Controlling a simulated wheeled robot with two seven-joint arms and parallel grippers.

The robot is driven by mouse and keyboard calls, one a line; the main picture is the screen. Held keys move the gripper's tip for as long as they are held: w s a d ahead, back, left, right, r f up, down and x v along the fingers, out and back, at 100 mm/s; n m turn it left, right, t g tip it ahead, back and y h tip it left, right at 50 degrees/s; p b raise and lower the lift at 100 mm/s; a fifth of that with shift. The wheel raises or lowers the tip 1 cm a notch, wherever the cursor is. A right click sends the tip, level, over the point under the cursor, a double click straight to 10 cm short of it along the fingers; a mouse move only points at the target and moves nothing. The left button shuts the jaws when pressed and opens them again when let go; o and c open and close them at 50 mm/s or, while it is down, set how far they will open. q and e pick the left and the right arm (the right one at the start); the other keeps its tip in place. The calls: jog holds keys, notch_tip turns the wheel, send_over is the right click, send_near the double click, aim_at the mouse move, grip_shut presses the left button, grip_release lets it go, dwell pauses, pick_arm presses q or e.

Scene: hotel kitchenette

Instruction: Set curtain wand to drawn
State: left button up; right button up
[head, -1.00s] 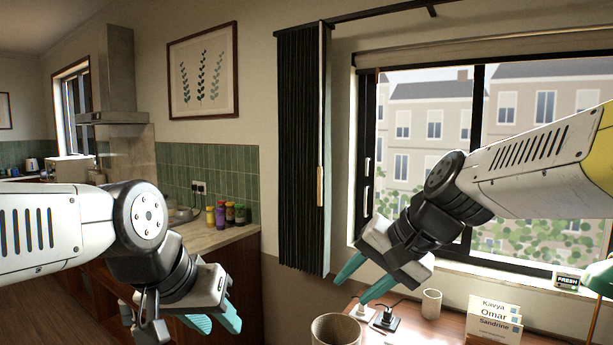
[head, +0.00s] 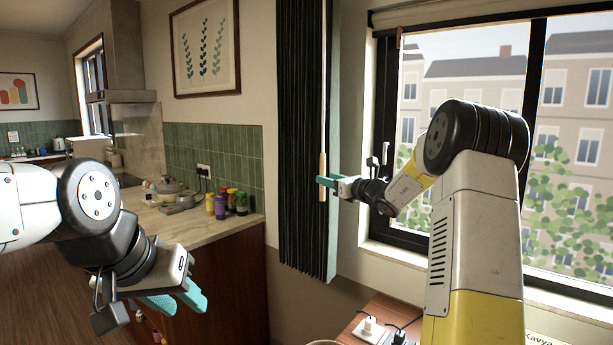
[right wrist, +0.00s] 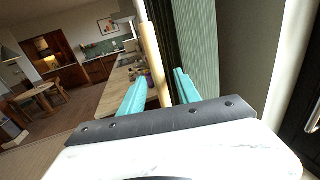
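The dark pleated curtain (head: 302,150) hangs bunched at the left side of the window. The curtain wand (head: 324,80) hangs upright along its right part and ends in a wooden handle (head: 323,168). My right gripper (head: 322,182) is at the handle's lower part. In the right wrist view the handle (right wrist: 155,65) stands between the two teal fingers (right wrist: 158,92), with a visible gap, so the gripper is open around it. My left gripper (head: 178,303) is empty, its fingers apart, low in front of the counter.
The window (head: 470,90) right of the curtain is uncovered. A counter (head: 190,226) with several jars and a pot stands at the left. A desk (head: 372,318) with plugs lies below. My right forearm crosses in front of the window.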

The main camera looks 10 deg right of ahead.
jog(key=x, duration=0.6)
jog(key=shift+w+a, duration=0.15)
grip_shut()
dwell(1.3)
